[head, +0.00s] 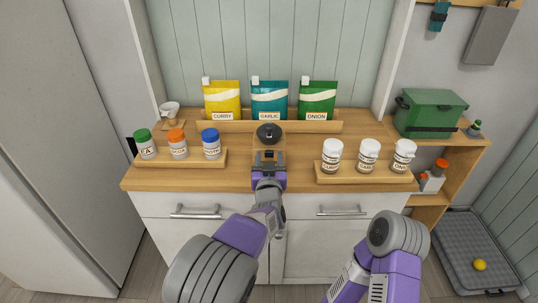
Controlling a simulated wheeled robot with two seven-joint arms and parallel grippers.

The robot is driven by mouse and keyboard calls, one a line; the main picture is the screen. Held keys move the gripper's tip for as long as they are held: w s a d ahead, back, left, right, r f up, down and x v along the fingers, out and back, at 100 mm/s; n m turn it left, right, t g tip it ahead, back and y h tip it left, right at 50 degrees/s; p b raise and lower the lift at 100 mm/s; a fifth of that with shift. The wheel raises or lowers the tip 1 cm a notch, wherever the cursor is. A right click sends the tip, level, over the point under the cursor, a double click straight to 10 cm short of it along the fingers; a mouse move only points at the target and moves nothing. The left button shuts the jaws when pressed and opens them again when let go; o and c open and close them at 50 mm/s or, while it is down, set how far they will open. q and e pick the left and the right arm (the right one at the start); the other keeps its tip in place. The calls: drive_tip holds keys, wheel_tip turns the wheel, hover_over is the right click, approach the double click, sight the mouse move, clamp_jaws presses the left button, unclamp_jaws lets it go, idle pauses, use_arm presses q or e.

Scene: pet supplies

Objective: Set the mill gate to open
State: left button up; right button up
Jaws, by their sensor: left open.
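A round dark knob or cap (269,130) with a small hole-like centre stands at the middle of the wooden counter; it looks like the top of the mill. Its lower part is mostly hidden behind my gripper, and I cannot make out the gate or its setting. My left gripper (268,154) is open, just in front of the dark top and close to it. I cannot tell whether it touches the mill. My right arm shows at the lower right, but its gripper is not in view.
Three capped jars stand in a wooden rack (190,159) at left, three white-lidded jars in another rack (365,179) at right. Yellow (222,97), teal (269,98) and green (317,98) packets stand behind. A small white-topped item (169,112) sits back left; a green box (429,112) is right.

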use_arm(q)
drive_tip(key=shift+s+a+p, duration=0.2)
drive_tip(key=shift+s+p, duration=0.1)
drive_tip(key=shift+s, duration=2.45)
drive_tip(key=s+a+f+g+p, duration=0.1)
drive_tip(key=s+a+f+g, duration=0.25)
drive_tip(key=f, duration=0.55)
drive_tip(key=s+a+f+n+g, duration=0.1)
drive_tip(key=s+a+f+g, duration=0.3)
drive_tip(key=f, duration=0.6)
drive_tip(key=s+a+f+g+p, duration=0.1)
drive_tip(key=a+f+g, duration=0.1)
drive_tip(key=a+f, duration=0.55)
drive_tip(key=s+f+n+g+h, duration=0.1)
drive_tip(key=s+f+g, duration=0.3)
drive_tip(key=s, duration=0.7)
drive_tip(key=s+f+n+g+h, duration=0.1)
drive_tip(key=s+f+g, duration=0.3)
drive_tip(key=s+f, duration=0.3)
drive_tip(key=s, duration=0.4)
drive_tip(key=shift+s+d+n+h+p, duration=0.3)
drive_tip(key=shift+s+d+p, duration=0.05)
drive_tip(key=shift+d, duration=0.05)
